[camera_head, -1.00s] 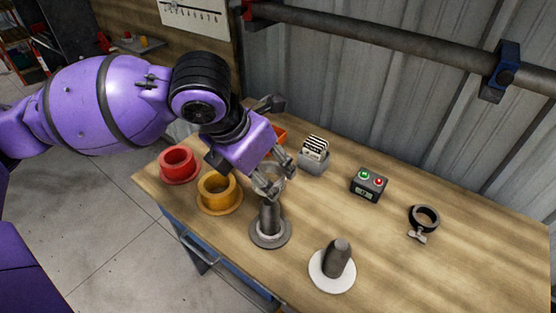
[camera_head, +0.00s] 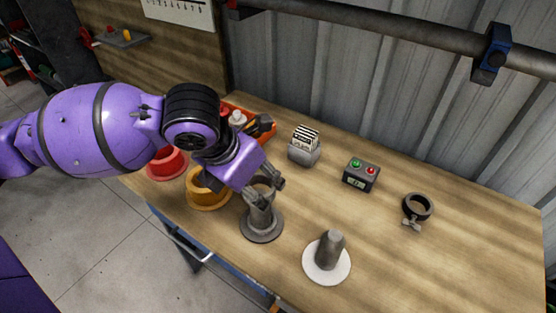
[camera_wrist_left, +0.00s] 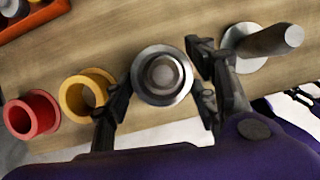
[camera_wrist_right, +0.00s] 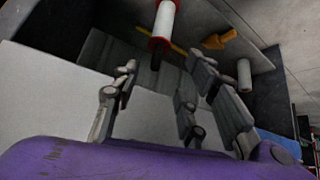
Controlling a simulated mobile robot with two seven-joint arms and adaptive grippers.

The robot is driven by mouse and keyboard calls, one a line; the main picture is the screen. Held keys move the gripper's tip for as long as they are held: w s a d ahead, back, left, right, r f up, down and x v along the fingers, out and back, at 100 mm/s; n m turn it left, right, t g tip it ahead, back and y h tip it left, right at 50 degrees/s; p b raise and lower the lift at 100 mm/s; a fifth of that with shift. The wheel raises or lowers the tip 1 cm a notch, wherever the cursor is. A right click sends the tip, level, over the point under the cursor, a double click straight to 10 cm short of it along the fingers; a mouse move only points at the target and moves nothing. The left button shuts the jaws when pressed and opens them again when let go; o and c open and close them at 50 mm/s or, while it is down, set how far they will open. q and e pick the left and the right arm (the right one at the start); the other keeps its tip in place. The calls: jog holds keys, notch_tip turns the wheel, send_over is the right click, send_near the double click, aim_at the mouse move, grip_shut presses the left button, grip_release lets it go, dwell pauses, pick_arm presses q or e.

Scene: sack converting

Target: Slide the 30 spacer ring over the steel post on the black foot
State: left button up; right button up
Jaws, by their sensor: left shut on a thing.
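The steel post (camera_head: 260,217) stands upright on its dark round foot (camera_head: 262,236), near the table's front edge. My left gripper (camera_head: 264,186) is over its top, with fingers on both sides of a grey spacer ring (camera_head: 262,190), shut on it. In the left wrist view, the ring (camera_wrist_left: 183,78) sits between the fingers, and the post's round top (camera_wrist_left: 162,72) shows inside its opening, roughly centred. The ring is level with the post's top; how far it is over the post is hard to tell. My right gripper (camera_wrist_right: 158,85) is open and empty, away from the table.
A second post (camera_head: 328,250) on a white foot stands to the right. A yellow flanged piece (camera_head: 208,194) and a red one (camera_head: 166,164) are left. Behind are an orange tray (camera_head: 266,137), a card holder (camera_head: 303,153), a button box (camera_head: 360,176) and a ring clamp (camera_head: 416,209).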

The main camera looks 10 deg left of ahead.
pick_arm(q)
jog(key=shift+f+b, duration=0.95)
jog(key=shift+f, duration=2.65)
jog(key=o, duration=1.6)
jog(key=shift+o, duration=0.2)
jog(key=shift+f, duration=0.1)
